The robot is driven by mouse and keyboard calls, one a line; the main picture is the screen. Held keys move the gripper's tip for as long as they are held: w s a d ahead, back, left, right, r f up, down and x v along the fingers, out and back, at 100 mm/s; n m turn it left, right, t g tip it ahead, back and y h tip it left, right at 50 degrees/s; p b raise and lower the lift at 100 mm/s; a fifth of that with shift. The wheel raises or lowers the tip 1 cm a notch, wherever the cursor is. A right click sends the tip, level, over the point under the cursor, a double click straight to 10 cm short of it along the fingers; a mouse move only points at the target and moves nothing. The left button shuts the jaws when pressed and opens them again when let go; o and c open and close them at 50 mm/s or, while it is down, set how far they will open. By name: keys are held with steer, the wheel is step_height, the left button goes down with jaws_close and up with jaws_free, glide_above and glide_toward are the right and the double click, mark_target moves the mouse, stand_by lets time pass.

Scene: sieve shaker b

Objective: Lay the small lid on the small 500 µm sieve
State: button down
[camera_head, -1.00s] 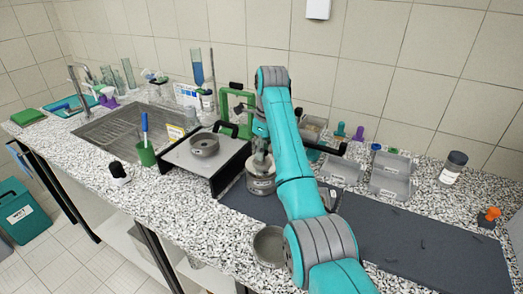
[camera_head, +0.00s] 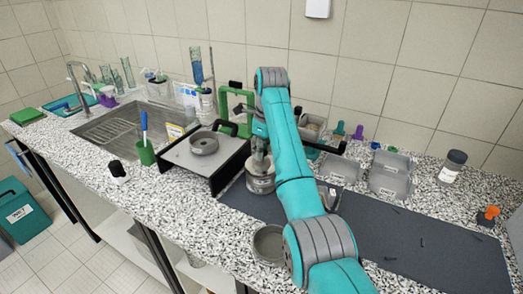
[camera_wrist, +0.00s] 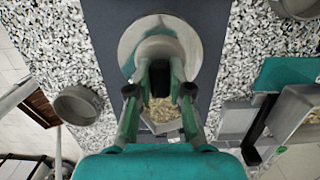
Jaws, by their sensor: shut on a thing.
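My gripper (camera_head: 259,151) is shut on the small lid (camera_wrist: 132,42), a round grey metal disc, in the middle of the mat's left end. The wrist view shows both fingers (camera_wrist: 160,88) closed in at the lid's centre, where they partly hide it. The small sieve (camera_head: 260,185), a short grey metal cylinder, stands directly below the lid in the head view. The lid is at the sieve's top; I cannot tell whether it rests fully on the rim. The sieve's mesh is hidden.
A black-framed platform (camera_head: 183,160) with a round metal pan (camera_head: 204,143) stands just left. Another round pan (camera_head: 269,244) is in front, near the arm. A green frame (camera_head: 226,102) and grey trays (camera_head: 388,181) stand behind. The dark mat (camera_head: 425,240) is mostly clear at right.

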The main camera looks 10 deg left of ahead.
steer(key=shift+f, duration=0.35)
stand_by(0.6)
steer(key=c, duration=1)
jaws_free()
